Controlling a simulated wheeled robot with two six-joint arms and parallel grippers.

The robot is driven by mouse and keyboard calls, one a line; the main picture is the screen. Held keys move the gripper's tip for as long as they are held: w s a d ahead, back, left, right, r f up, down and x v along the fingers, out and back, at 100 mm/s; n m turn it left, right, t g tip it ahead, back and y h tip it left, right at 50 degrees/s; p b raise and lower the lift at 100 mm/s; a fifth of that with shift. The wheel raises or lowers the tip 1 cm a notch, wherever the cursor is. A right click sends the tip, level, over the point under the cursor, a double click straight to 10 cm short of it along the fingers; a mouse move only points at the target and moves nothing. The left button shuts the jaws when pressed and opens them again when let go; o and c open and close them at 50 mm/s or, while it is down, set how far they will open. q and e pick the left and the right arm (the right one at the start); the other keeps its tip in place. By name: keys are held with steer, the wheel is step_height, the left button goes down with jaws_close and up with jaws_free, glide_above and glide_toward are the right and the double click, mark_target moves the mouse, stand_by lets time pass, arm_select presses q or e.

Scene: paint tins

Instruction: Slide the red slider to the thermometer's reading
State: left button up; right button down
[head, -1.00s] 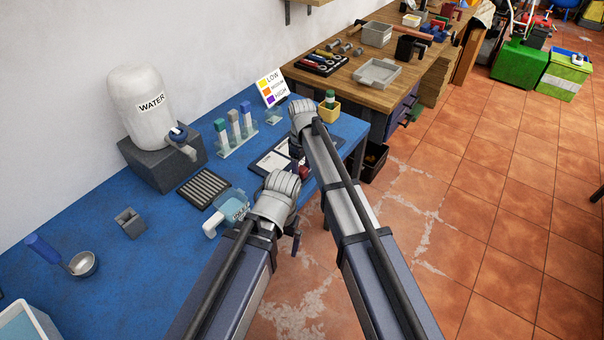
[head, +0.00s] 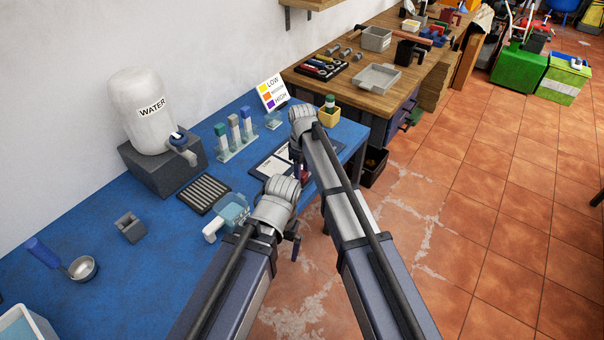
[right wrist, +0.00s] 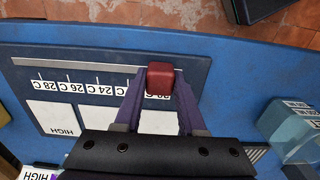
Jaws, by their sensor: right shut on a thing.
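The red slider (right wrist: 160,80) sits on the long slot of a dark scale board (right wrist: 28,72). My right gripper (right wrist: 162,76) has its purple fingers on either side of the slider and is shut on it. The scale reads 28 C, 26 C and 24 C, running left to right in the right wrist view; the slider and fingers stand to the right of 24 C and partly cover the labels there. In the head view, the board (head: 271,163) is partly hidden by my arm. My left gripper (head: 296,243) hangs near the table's front edge; its fingers are unclear. I cannot make out a thermometer.
A tube rack (head: 238,148), a slotted dark block (head: 204,194), a colour sign (head: 272,92) and a water tank (head: 146,120) stand behind.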

stand_by(0.8)
steer(key=w+d, duration=0.1)
steer(key=w, duration=0.1)
steer(key=w+d, duration=0.1)
steer(key=w, duration=0.1)
steer(key=shift+d, duration=0.35)
steer(key=shift+c, duration=2.4)
jaws_free()
steer(key=shift+s, duration=0.15)
steer(key=shift+r, duration=0.15)
step_height(320, 180, up, 8)
steer(key=p, duration=0.7)
steer(key=shift+f+p, duration=0.25)
steer(key=shift+p, duration=0.15)
steer(key=shift+f, duration=0.15)
